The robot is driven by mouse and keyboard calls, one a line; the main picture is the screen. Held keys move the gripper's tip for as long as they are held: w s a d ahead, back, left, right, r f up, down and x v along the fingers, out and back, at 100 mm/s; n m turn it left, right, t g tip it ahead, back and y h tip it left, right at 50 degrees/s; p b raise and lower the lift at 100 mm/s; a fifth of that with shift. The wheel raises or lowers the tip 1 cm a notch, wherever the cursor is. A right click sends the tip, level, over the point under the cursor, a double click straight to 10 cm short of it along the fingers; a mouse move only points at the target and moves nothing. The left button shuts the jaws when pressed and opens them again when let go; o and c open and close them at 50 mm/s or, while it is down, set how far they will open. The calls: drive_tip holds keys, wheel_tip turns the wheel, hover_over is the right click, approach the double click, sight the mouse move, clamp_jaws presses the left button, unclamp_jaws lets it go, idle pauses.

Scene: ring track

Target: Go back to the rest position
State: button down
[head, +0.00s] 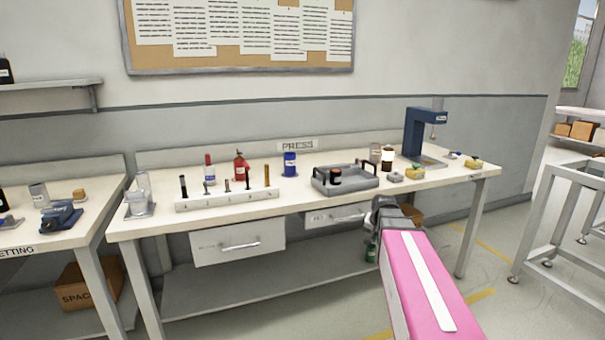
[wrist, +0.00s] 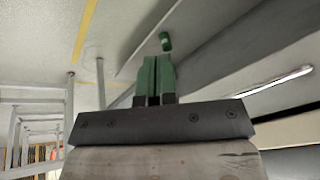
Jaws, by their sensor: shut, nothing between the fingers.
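My gripper shows in the wrist view (wrist: 156,60): two green fingers lie side by side, shut and empty, beyond a dark grey mount. In the head view my pink arm reaches forward to the front of the press bench (head: 330,203), and its grey wrist is beside the bench's front edge, right of the drawers. My fingers are mostly hidden there. A small green thing (head: 371,249) shows just below the wrist; I cannot tell whether it is a finger. A separate small green object (wrist: 165,41) lies beyond my fingertips in the wrist view.
The bench holds a grey tray (head: 345,184), a pin rack (head: 226,201), a blue can (head: 290,164), a red bottle (head: 240,168) and a blue press (head: 413,135). Drawers (head: 237,245) hang under its front edge. A metal frame table (head: 570,205) stands right, with open floor before it.

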drive_tip(key=s+a+f+n+g, duration=0.2)
drive_tip(key=s+a+f, duration=0.2)
drive_tip(key=s, duration=0.5)
drive_tip(key=s+a+f+n+g, duration=0.2)
drive_tip(key=s+a+f, duration=0.2)
drive_tip(key=s+f, duration=0.4)
drive_tip(key=shift+s+f, duration=0.15)
drive_tip(key=shift+s, duration=0.5)
drive_tip(key=shift+a, duration=0.1)
